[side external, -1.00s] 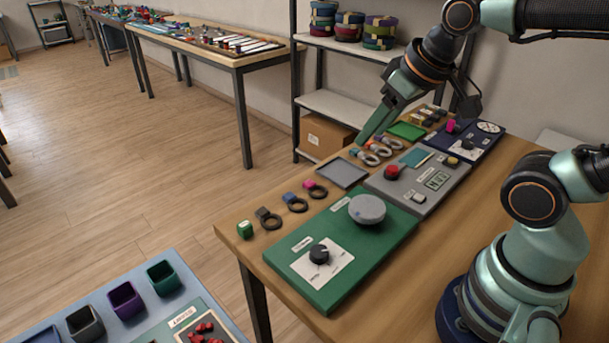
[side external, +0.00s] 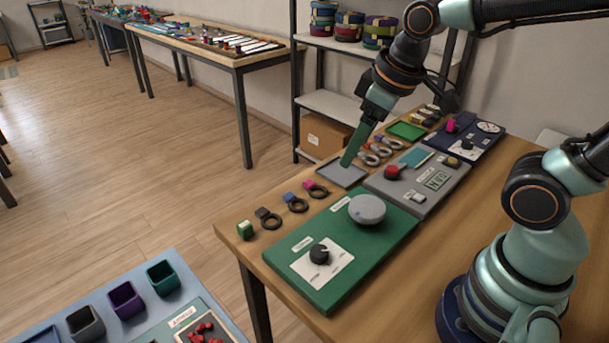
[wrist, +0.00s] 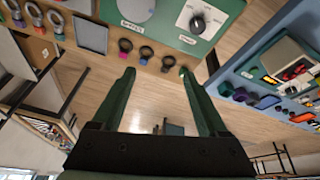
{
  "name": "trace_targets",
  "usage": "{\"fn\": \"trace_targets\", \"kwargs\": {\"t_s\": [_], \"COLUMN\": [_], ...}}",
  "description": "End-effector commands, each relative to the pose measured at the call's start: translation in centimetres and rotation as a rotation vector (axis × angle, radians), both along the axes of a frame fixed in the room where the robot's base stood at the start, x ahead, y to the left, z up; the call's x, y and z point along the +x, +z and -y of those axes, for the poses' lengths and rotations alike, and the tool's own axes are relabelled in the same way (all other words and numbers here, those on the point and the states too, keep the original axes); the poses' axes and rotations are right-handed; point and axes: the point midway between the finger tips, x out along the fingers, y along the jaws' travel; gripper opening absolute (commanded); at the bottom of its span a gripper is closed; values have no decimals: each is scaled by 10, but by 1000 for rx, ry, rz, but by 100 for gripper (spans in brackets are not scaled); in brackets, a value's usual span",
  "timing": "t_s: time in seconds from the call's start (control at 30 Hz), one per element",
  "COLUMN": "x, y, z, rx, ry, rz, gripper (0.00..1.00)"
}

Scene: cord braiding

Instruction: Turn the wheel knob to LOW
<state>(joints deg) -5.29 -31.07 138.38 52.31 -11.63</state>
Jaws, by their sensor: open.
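The green panel (side external: 303,280) lies on the wooden table and bears a round grey wheel (side external: 367,209) and a black knob (side external: 320,254) on a white dial plate. The dial's small print is too small to read. In the wrist view the black knob (wrist: 198,23) sits at the top, right of the partly cut-off grey wheel (wrist: 138,6). My gripper (side external: 346,162) hangs over the grey tray, up and left of the green panel, apart from knob and wheel. In the wrist view its two green fingers (wrist: 155,73) are spread with nothing between them.
A grey tray (side external: 333,178) and several coloured clips with dark rings (side external: 298,204) lie along the table's left edge. A grey panel with a red button (side external: 391,172) adjoins the green panel. A lower table with cups (side external: 163,278) stands front left.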

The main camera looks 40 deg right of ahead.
Motion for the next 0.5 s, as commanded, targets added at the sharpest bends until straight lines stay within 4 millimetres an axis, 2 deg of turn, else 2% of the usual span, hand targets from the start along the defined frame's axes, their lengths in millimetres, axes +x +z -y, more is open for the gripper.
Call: {"fn": "trace_targets", "kwargs": {"t_s": [0.1, 0.3, 0.5], "x": [6, 10, 9], "y": [-21, -55, -76], "z": [-24, -58, -76], "rx": [-58, -132, -164], "ry": [219, 552, 736], "rz": [-107, -242, -314], "gripper": [76, 76, 76]}}
